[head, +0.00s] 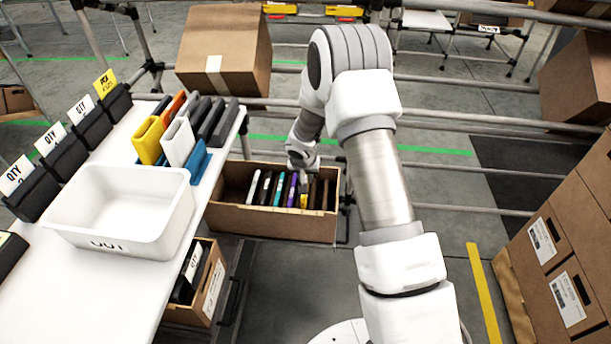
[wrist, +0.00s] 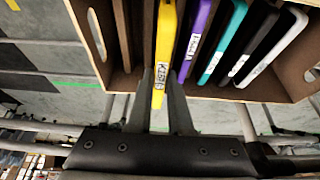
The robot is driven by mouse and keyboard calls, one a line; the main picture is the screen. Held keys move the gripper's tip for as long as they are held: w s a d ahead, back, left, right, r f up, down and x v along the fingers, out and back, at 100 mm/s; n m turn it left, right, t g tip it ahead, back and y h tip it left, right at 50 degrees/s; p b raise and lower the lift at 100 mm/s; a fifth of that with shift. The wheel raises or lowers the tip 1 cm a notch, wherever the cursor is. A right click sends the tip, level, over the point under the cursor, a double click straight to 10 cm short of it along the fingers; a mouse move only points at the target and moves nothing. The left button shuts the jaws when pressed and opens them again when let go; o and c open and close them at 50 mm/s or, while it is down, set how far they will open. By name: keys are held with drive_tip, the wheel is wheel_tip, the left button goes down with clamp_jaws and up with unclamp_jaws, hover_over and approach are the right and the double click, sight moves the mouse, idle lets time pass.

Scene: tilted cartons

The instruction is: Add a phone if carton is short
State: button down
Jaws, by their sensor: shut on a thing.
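An open brown carton (head: 262,224) stands low beyond the white table's right edge. It holds a row of upright phones: white (head: 253,187), black, teal (head: 278,189), purple (head: 292,189) and yellow (head: 304,192), with brown dividers to the right. In the wrist view the same carton (wrist: 88,22) shows around the row. My gripper (wrist: 160,88) is shut on the yellow phone (wrist: 165,40), which has a printed label, at the end of the phone row beside the dividers. In the head view my wrist hides the fingertips. Whether the phone is lifted is unclear.
On the white table (head: 115,300) stand a white tote (head: 120,215), several QTY card holders (head: 62,160) and a rack of coloured upright items (head: 185,135). Metal rails run behind the carton. A closed carton (head: 222,50) sits at the back; stacked cartons (head: 560,250) stand at the right.

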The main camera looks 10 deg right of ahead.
drive_tip(key=shift+f+b, duration=2.5)
drive_tip(key=shift+f, duration=0.1)
drive_tip(key=shift+f, duration=0.3)
drive_tip(key=c, duration=0.8)
unclamp_jaws()
drive_tip(key=shift+o, duration=0.2)
drive_tip(key=p+v, duration=0.5)
drive_tip(key=v, duration=1.2)
drive_tip(key=shift+r, duration=0.3)
drive_tip(key=shift+p, duration=0.3)
wheel_tip(320, 180, up, 7)
drive_tip(key=p, duration=0.4)
drive_tip(key=shift+p, duration=0.35)
